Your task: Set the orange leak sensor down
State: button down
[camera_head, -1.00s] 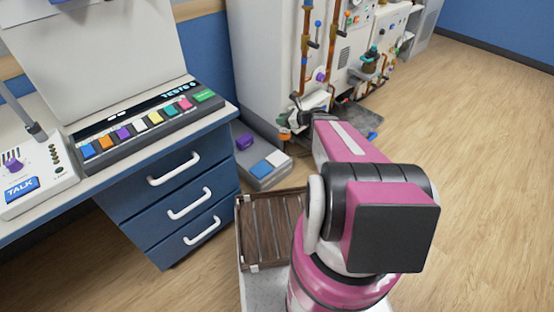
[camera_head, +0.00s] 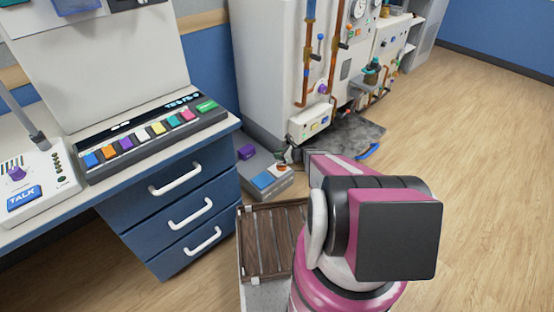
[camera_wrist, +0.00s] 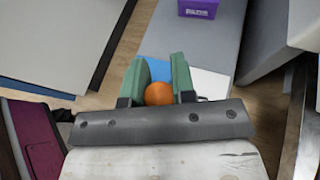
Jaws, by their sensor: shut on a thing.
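The orange leak sensor (camera_wrist: 158,93) shows as a round orange shape between the two green fingers of my gripper (camera_wrist: 160,78) in the wrist view. My gripper is shut on it. Below the fingers are a blue pad (camera_wrist: 161,70) and a white pad (camera_wrist: 210,83) on a low grey platform (camera_wrist: 209,42). In the head view the sensor is a small orange spot (camera_head: 283,167) over the pads, partly hidden by my arm. I cannot tell whether it touches a pad.
A purple box (camera_head: 246,152) sits at the platform's far end. Blue drawers (camera_head: 180,205) stand left of the platform. A piped cabinet (camera_head: 275,70) rises behind, with a dark mat (camera_head: 345,135) at its foot. A slatted wooden tray (camera_head: 270,258) lies in front. Floor at right is clear.

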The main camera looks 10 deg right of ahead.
jog(key=w+f, duration=0.8)
jog(key=shift+f, duration=0.4)
jog(key=shift+f, duration=0.1)
jog(key=c, duration=0.9)
grip_release()
jog(key=shift+c, duration=0.2)
